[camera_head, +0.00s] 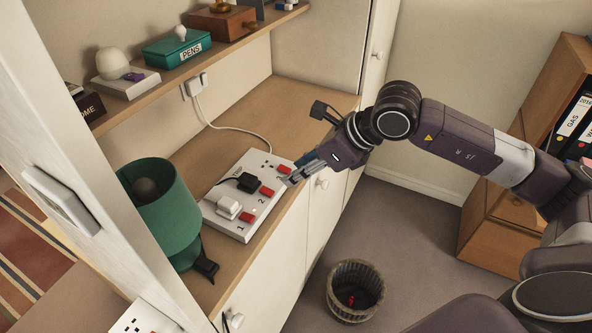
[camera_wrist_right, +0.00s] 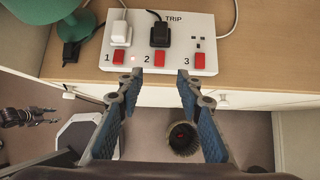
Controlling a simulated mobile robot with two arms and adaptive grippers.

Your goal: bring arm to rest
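My right arm (camera_head: 455,138) reaches in from the right in the head view. Its gripper (camera_head: 296,177) is over the front edge of the desk, beside the socket 3 end of a white power strip (camera_head: 222,211). In the right wrist view the gripper (camera_wrist_right: 162,84) is open and empty, with its two blue-padded fingers apart in front of the strip (camera_wrist_right: 178,22). A white plug (camera_wrist_right: 121,33) sits in socket 1 and a black plug (camera_wrist_right: 160,34) in socket 2; socket 3 is empty. My left gripper (camera_wrist_right: 45,115) shows small at the left of the wrist view; its opening is unclear.
A green lamp (camera_head: 160,208) stands on the desk left of the strip. A shelf (camera_head: 160,78) with a teal pens box (camera_head: 178,47) runs above. A bin (camera_head: 355,292) is on the floor. A wooden cabinet (camera_head: 495,225) stands at the right. Open floor (camera_head: 405,235) lies between.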

